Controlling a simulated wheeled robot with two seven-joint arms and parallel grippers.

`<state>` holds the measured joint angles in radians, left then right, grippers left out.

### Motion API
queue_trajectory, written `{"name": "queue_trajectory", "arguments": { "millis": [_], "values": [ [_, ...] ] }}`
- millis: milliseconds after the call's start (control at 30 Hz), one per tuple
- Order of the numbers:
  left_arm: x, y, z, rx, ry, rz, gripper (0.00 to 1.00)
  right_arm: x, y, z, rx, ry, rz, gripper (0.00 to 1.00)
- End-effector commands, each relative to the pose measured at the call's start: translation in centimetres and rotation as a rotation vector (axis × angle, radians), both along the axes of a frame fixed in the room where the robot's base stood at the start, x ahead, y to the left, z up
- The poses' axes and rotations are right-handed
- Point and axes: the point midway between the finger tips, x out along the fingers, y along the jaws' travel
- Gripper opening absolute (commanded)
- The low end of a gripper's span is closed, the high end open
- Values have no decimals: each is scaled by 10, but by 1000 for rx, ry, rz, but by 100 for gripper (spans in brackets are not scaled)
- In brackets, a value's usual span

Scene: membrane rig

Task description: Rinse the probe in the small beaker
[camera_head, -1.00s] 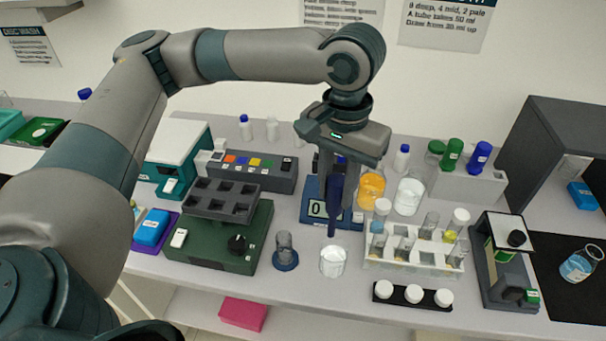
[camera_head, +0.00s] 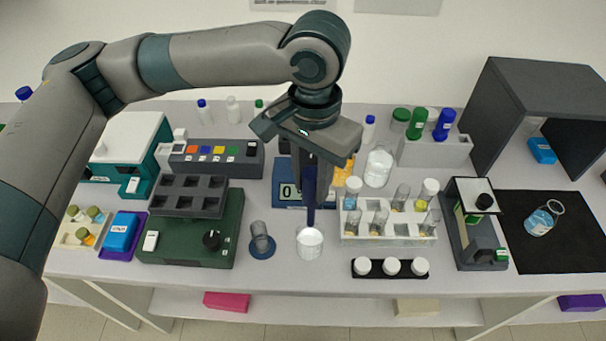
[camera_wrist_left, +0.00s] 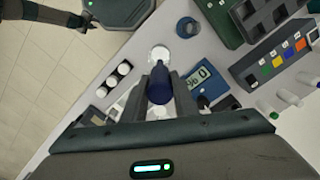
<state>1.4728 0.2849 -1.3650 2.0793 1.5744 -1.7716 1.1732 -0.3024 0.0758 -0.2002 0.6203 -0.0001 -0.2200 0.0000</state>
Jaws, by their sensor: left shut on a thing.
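My left gripper (camera_head: 312,175) points down and is shut on the dark blue probe (camera_head: 310,190). The probe hangs upright, with its tip at the mouth of the small beaker (camera_head: 309,246). I cannot tell whether the tip is inside the rim. The beaker is clear with whitish contents and stands near the table's front. In the left wrist view, the probe (camera_wrist_left: 159,85) sits between the fingers, and the beaker (camera_wrist_left: 159,53) shows just beyond it. A dark gripper, seemingly my right one (camera_wrist_left: 84,22), shows small at the upper left; its jaws are unclear.
A grey cylinder on a blue base (camera_head: 262,243) stands left of the beaker. A white tube rack (camera_head: 388,232) and a black holder with white caps (camera_head: 391,268) are close on the right. A blue meter (camera_head: 288,195) is behind. A green device (camera_head: 190,245) stands further left.

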Motion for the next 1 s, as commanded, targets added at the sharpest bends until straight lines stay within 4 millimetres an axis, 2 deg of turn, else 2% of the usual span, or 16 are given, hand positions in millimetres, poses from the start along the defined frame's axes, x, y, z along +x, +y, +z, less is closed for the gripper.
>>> {"name": "queue_trajectory", "arguments": {
  "millis": [433, 833, 1000],
  "values": [
    [0, 1, -7, 0, 0, 1, 10, -1, -7, -8, -7, 2, 2, 31],
    [0, 1, -34, 0, 0, 1, 10, 2, -7, -35, -7, -2, 2, 31],
    [0, 1, -43, 1, 2, 1, 10, 3, -5, -35, -6, -3, 1, 31]
  ]
}}
